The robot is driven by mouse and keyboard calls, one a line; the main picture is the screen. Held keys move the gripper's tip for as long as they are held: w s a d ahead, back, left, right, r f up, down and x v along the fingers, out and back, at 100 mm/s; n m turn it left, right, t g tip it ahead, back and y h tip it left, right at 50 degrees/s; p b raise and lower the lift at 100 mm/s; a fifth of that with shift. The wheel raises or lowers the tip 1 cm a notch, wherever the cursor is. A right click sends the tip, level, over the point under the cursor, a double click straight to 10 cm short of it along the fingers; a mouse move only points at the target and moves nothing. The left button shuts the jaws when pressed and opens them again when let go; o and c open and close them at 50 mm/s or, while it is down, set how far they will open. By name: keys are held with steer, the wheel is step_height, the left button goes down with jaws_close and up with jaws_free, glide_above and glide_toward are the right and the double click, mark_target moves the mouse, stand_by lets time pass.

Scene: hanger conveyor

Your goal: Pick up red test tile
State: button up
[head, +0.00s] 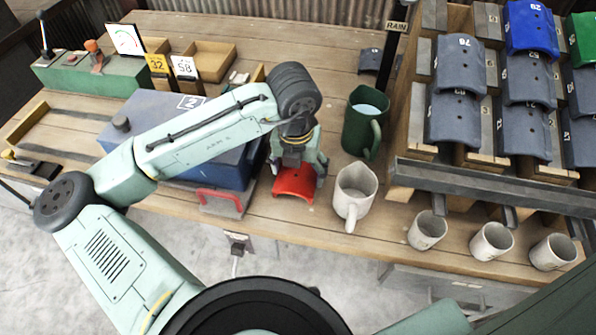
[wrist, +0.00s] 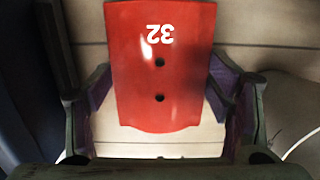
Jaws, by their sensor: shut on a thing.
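The red test tile (head: 295,182) is a curved red plate at the front part of the wooden table, between the blue box and the mugs. In the wrist view the tile (wrist: 160,85) carries a white number 32 and two dark holes. My gripper (head: 297,172) comes down over it from above. Its fingers (wrist: 160,112) stand on the left and right sides of the tile, shut on it. I cannot tell whether the tile touches the table or is a little above it.
A blue box (head: 165,135) stands close left of my gripper. A green jug (head: 362,125) and a large cream mug (head: 354,190) stand to the right, with several smaller mugs (head: 427,230) beyond. A wooden rack (head: 403,145) of grey, blue and green tiles fills the right.

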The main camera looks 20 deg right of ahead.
mark_target(298, 171)
step_height(298, 171, up, 9)
steer(key=shift+f+b, duration=0.1)
steer(key=shift+b, duration=0.8)
steer(key=shift+f+b, duration=0.75)
steer(key=shift+b, duration=0.3)
steer(key=shift+r, duration=0.15)
